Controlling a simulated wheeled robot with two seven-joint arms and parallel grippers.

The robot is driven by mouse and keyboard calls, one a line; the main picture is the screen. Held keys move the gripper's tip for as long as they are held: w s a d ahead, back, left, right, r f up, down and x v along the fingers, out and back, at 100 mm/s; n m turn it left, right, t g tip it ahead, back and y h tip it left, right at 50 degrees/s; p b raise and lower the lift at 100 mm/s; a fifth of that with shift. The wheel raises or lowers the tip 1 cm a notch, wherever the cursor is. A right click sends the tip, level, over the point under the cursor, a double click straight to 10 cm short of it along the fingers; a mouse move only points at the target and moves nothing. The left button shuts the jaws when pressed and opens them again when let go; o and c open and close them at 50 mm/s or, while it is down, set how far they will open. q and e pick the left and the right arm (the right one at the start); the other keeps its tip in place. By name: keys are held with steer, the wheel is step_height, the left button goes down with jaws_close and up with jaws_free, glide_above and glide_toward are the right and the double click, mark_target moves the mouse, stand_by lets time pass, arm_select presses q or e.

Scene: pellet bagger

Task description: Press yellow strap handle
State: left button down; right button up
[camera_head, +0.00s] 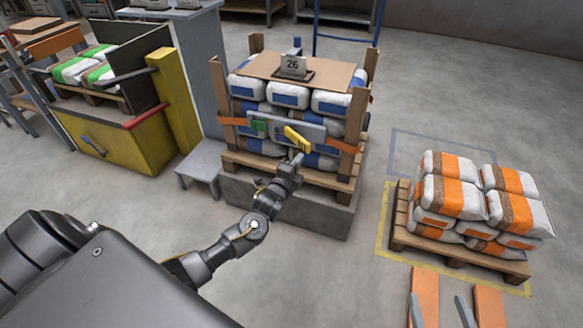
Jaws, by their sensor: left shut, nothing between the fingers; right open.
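The yellow strap handle (297,138) sits on a grey bar (312,129) across the front of a strapped stack of white and blue bags. It slants down to the right. My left gripper (299,157) is shut and empty, just below the handle's lower right end. I cannot tell whether its tips touch the handle. My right gripper (438,298) shows only as two grey fingers, spread apart and empty, at the bottom edge, far from the handle.
A green part (259,125) and orange straps (342,146) are beside the handle. Wooden posts (217,90) frame the stack. A small grey step (203,161) stands left. A pallet of orange-banded bags (450,196) stands right, with orange forks (426,285) in front. Open floor lies between.

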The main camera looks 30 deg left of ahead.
arm_select(q)
steer(key=shift+s+d+p, duration=0.2)
steer(key=shift+s+d, duration=0.05)
steer(key=shift+s, duration=0.95)
steer(key=shift+s+d+p, duration=0.15)
steer(key=shift+s+d, duration=0.05)
steer(key=shift+s, duration=0.95)
arm_select(e)
steer(key=shift+s+d+f+m+g+h, duration=0.25)
steer(key=shift+d+f+g+h, duration=0.4)
steer(key=shift+f, duration=0.3)
steer(key=shift+s+d+f+m+g+h, duration=0.25)
steer(key=shift+d+f+g+h, duration=0.25)
steer(key=shift+d+f, duration=0.35)
steer(key=shift+a, duration=0.15)
